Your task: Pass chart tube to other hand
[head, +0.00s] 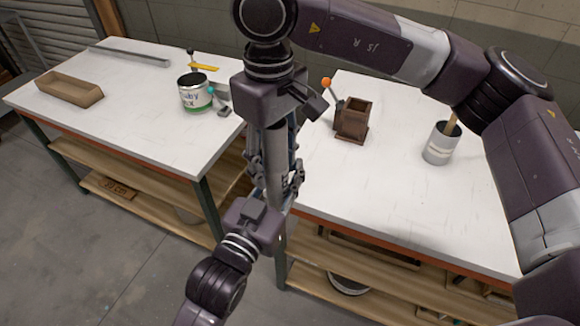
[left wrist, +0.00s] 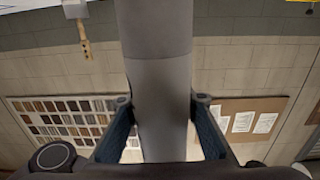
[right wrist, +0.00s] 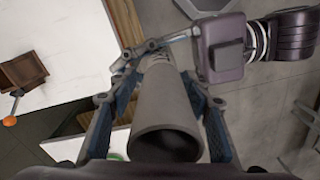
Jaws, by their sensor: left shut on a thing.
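The chart tube (head: 277,165) is a grey hollow cylinder, held roughly upright in the air in front of the tables. My left gripper (head: 265,190), coming from below, is shut on it. In the left wrist view its fingers (left wrist: 162,100) lie on both sides of the tube (left wrist: 163,80). My right gripper (head: 283,120) comes down from above around the upper part of the tube. In the right wrist view its fingers (right wrist: 160,100) stand on either side of the tube (right wrist: 170,110), with gaps showing, and the tube's open end faces the camera. My left gripper (right wrist: 150,55) shows beyond.
On the right table (head: 390,195) stand a brown wooden box (head: 353,120) with an orange-knobbed handle and a grey cup (head: 440,143) holding a stick. On the left table (head: 130,110) are a brown tray (head: 68,90) and a labelled can (head: 195,93). A gap separates the tables.

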